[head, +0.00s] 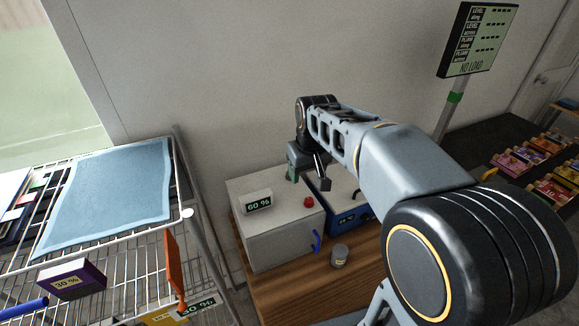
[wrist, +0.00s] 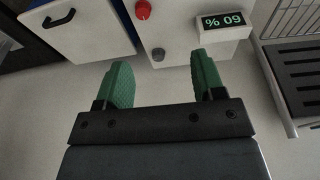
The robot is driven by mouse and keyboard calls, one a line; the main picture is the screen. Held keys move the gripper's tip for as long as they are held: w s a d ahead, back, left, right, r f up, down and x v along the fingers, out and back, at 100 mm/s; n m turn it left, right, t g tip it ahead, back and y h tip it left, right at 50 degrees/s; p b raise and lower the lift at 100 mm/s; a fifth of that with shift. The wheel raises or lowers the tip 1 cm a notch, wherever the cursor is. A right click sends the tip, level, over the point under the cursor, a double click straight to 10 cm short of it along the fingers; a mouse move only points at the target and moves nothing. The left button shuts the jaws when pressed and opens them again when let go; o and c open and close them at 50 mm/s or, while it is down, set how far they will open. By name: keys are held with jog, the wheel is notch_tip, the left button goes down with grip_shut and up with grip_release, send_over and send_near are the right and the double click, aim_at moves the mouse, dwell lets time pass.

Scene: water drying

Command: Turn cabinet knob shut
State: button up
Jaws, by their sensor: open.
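The white cabinet (head: 270,250) stands on the wooden table in the head view, with a blue handle (head: 316,241) on its front. A red knob (head: 309,202) sits on its top and also shows at the upper edge of the wrist view (wrist: 143,10). The wrist view also shows a small grey knob (wrist: 158,54) near the cabinet top's edge. My gripper (wrist: 160,68) is open and empty, its green fingers pointing toward the cabinet with the grey knob between them in the picture. Contact cannot be told. In the head view my gripper (head: 307,178) is above the cabinet's back right.
A "60 %" display (head: 258,201) sits on the cabinet. A blue box (head: 347,219) stands right beside it, and a grey jar (head: 340,255) stands in front. A wire rack (head: 110,245) with a blue cloth (head: 108,195) is at left. The wall is close behind.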

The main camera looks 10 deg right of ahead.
jog(key=w+f+n+g+p, duration=0.2)
jog(key=w+f+n+p, duration=0.15)
jog(key=w, duration=1.55)
jog(key=shift+m, duration=0.45)
jog(key=f, duration=0.4)
jog(key=f+p, duration=0.1)
jog(key=f, duration=0.4)
jog(key=d+f+p, duration=0.1)
jog(key=f, duration=0.4)
jog(key=shift+w, duration=0.1)
jog(key=shift+a, duration=0.1)
jog(key=c, duration=0.9)
jog(key=shift+c, duration=0.2)
